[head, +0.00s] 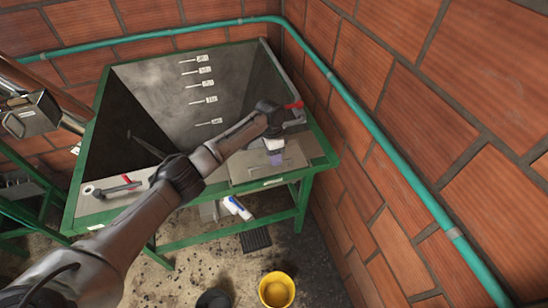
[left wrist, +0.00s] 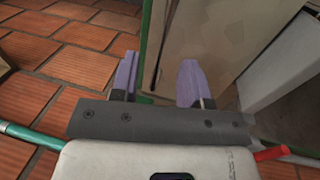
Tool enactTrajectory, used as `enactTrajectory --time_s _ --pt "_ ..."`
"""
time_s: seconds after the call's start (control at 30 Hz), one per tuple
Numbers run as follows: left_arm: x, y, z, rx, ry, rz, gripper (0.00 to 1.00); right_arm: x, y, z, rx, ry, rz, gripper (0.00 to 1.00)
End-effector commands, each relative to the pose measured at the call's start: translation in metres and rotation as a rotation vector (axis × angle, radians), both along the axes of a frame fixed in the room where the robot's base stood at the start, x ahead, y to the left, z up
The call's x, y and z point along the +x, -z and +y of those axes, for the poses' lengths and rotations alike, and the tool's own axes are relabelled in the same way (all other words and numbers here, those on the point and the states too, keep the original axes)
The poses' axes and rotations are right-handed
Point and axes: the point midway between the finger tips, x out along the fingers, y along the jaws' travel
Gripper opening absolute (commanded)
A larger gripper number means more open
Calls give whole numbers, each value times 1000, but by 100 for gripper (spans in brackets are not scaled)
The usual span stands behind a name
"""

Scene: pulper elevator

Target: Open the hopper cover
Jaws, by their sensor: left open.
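The hopper (head: 165,85) is a grey sloped basin in a green frame, its inside showing with several level marks. A flat brownish-grey panel (head: 245,172) lies at its front right corner; I cannot tell for sure whether this is the cover. My left arm reaches across the hopper. My left gripper (head: 276,157) points down at the panel, open, with purple fingertips. In the left wrist view the gripper (left wrist: 157,82) has its fingers apart, with a panel edge (left wrist: 160,45) showing between and beyond them. Contact cannot be told. My right gripper is not in view.
A brick wall (head: 410,110) with a teal pipe (head: 390,145) runs close on the right. A red-handled lever (head: 125,183) lies on the front left rim. A yellow bucket (head: 277,290) and a white-and-blue bottle (head: 237,208) are below. A metal spout (head: 32,116) is at left.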

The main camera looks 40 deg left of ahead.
Motion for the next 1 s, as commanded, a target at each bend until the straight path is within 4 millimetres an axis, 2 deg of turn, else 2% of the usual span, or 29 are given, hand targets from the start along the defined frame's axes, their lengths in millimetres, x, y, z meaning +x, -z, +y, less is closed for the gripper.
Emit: enactTrajectory --time_s 0.2,0.57,1.0 --pt "-2 14 -3 0 0 1 42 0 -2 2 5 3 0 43" --pt "-2 17 -3 0 0 0 42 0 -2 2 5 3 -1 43" --pt "-2 17 -3 0 0 0 1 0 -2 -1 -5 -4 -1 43"
